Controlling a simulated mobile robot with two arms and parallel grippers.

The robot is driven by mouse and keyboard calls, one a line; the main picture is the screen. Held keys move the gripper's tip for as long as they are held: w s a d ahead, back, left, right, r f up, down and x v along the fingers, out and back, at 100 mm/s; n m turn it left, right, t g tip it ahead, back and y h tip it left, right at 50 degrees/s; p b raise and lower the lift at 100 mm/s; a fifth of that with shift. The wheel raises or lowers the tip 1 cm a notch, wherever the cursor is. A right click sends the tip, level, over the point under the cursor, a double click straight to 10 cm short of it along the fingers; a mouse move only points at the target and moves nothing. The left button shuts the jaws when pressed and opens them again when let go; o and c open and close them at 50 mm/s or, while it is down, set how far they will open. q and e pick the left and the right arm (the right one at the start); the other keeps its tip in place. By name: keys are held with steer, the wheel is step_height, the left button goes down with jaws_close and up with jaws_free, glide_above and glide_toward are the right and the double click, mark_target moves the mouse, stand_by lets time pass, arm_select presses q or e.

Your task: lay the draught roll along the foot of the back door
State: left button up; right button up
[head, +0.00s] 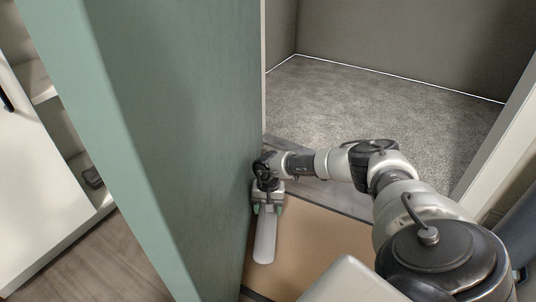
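The draught roll (265,238) is a pale, round-ended cylinder beside the lower part of the green back door (170,130), over the tan mat. Its long side runs roughly along the door. My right gripper (268,209) is at the far end of the roll, with one finger on each side, and looks shut on it. Whether the roll rests on the floor or hangs just above it I cannot tell. The far end of the roll is hidden under the gripper. My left gripper is not in view.
A tan mat (310,248) with a dark border lies in the doorway. Grey carpet (370,110) beyond is clear. White shelves (75,165) with a small dark object (92,178) stand left of the door. A white door frame (498,140) rises at right.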

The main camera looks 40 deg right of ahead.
steer(key=shift+f, duration=0.15)
steer(key=shift+f+b, duration=0.6)
steer(key=shift+b, duration=0.1)
steer(key=o, duration=1.3)
steer(key=r+p, duration=0.2)
steer(key=r, duration=0.1)
steer(key=r+p, duration=0.3)
steer(key=r, duration=0.1)
steer(key=w+d+r+p, duration=0.1)
steer(key=r+p, duration=0.1)
steer(key=r, duration=0.2)
steer(key=shift+p, duration=0.35)
steer(key=shift+f, duration=0.1)
